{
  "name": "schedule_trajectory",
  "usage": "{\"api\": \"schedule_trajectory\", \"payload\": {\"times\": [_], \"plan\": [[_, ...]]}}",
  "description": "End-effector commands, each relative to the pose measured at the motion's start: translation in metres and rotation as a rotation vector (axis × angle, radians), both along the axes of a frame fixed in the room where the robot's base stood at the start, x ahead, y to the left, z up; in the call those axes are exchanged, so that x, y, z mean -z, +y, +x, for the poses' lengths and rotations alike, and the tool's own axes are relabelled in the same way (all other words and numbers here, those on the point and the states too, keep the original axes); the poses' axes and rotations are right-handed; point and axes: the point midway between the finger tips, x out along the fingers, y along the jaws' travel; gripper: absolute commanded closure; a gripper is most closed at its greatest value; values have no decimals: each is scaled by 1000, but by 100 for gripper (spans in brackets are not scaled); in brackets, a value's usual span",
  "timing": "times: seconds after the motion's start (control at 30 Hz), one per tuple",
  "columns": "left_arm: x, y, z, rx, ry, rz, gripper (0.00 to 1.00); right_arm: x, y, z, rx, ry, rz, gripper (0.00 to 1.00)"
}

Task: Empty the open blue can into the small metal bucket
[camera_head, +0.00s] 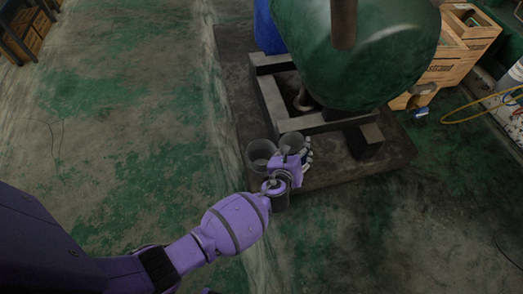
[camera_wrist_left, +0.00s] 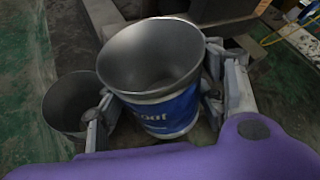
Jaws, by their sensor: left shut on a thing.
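The open blue can (camera_wrist_left: 163,110) is in my left gripper (camera_wrist_left: 165,105), with a finger on each side of it in the left wrist view. Its open metal mouth faces up toward the wrist camera, and the part of its inside that shows is bare grey. In the head view the can's grey rim (camera_head: 292,141) shows just beyond my left gripper (camera_head: 288,163). The small metal bucket (camera_head: 260,154) stands upright on the dark base, just left of the can. It also shows in the left wrist view (camera_wrist_left: 66,113), left of the gripper. My right gripper is not in view.
A large green tank (camera_head: 375,50) on a dark frame (camera_head: 270,105) rises behind the bucket and can. Wooden crates (camera_head: 455,58) and a yellow hose (camera_head: 470,110) are at the upper right.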

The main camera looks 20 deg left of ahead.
Motion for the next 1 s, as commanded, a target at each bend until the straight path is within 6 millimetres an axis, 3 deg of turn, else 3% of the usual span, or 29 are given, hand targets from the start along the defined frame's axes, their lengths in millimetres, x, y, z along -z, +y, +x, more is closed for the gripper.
{"api": "schedule_trajectory", "payload": {"times": [0.17, 0.33, 0.47, 0.6, 1.0], "plan": [[9, 10, 0, 0, 14, -111, 74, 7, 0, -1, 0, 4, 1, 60], [-5, 19, 4, 0, 17, -218, 74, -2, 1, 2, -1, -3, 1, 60], [-5, 25, 3, 0, 31, -299, 74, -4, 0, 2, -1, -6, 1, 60], [4, 27, 2, -1, 43, -388, 74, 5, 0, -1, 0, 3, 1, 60], [6, 27, 3, 0, 56, -528, 74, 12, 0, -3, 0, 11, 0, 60]]}}
